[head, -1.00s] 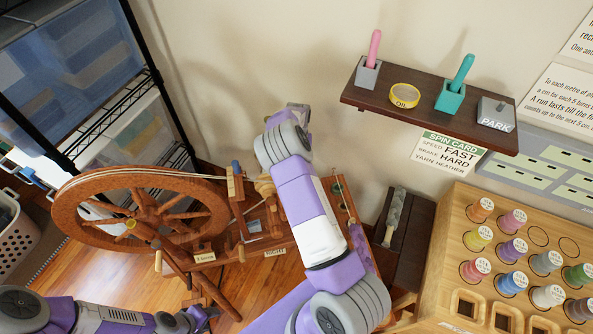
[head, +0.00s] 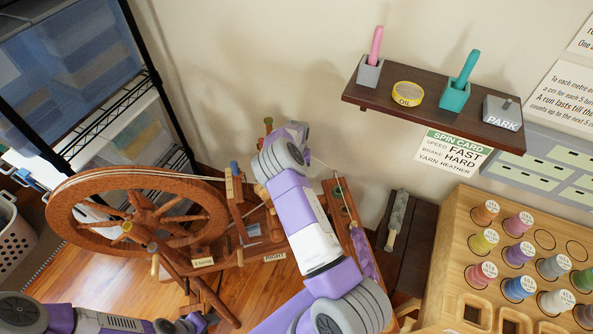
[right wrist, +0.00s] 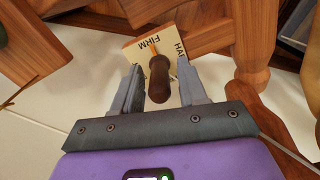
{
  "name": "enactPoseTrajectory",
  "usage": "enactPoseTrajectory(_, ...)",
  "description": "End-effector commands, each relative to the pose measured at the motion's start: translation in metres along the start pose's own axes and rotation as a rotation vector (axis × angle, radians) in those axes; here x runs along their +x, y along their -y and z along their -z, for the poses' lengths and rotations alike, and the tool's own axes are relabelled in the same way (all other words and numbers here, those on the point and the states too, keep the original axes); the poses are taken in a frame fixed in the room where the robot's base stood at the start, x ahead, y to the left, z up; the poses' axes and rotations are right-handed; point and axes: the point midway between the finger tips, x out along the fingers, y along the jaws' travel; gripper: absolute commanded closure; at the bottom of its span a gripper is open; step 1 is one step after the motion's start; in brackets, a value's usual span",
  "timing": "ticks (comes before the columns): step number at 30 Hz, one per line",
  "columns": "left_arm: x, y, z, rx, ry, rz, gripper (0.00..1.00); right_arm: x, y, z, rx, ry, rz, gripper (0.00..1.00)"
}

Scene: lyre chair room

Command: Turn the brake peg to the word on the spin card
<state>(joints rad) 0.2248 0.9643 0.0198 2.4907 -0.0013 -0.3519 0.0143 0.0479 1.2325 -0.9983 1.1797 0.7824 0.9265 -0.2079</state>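The spin card (head: 452,152) hangs under the wall shelf and reads SPEED FAST, BRAKE HARD, YARN HEATHER. The spinning wheel (head: 137,215) stands at the left. In the right wrist view the dark brown brake peg (right wrist: 159,80) stands before a pale dial card (right wrist: 143,52) with FIRM and part of HARD showing; other words are hidden. My right gripper (right wrist: 158,84) is open, with a finger on each side of the peg and small gaps. In the head view my right wrist hides the peg. My left gripper (head: 190,322) is at the bottom edge, its fingers unclear.
The shelf (head: 430,98) holds a pink-handled holder, an OIL tin (head: 408,93), a teal holder and a grey PARK block (head: 502,113). A wooden spool rack (head: 450,235) stands at the right. A wire shelf unit stands at the left. Wooden wheel parts crowd my right gripper.

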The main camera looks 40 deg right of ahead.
Motion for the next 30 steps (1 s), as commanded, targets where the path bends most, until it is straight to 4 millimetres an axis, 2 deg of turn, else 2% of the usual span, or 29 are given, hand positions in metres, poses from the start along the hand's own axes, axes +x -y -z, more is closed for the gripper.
enactPoseTrajectory(1,0.0,0.0,0.0,0.0,0.0,0.0,0.52,-0.0001,0.0,0.0,0.0,0.0,0.0,0.66)
enactPoseTrajectory(6,0.0,0.0,0.0,0.0,0.0,0.0,0.52,-0.0001,0.0001,-0.0001,0.0,0.0,0.0,0.92)
enactPoseTrajectory(8,0.0,0.0,0.0,0.0,0.0,0.0,0.52,-0.0001,0.0001,-0.0001,0.0,0.0,0.0,1.0)
enactPoseTrajectory(20,-0.0003,-0.0001,0.0,0.0,0.0,0.0,0.52,-0.0001,0.0003,-0.0002,0.059,0.001,0.002,1.0)
enactPoseTrajectory(30,-0.0014,-0.0005,0.0,0.0,0.0,0.0,0.52,-0.0003,-0.0002,-0.0002,0.309,0.001,0.002,1.0)
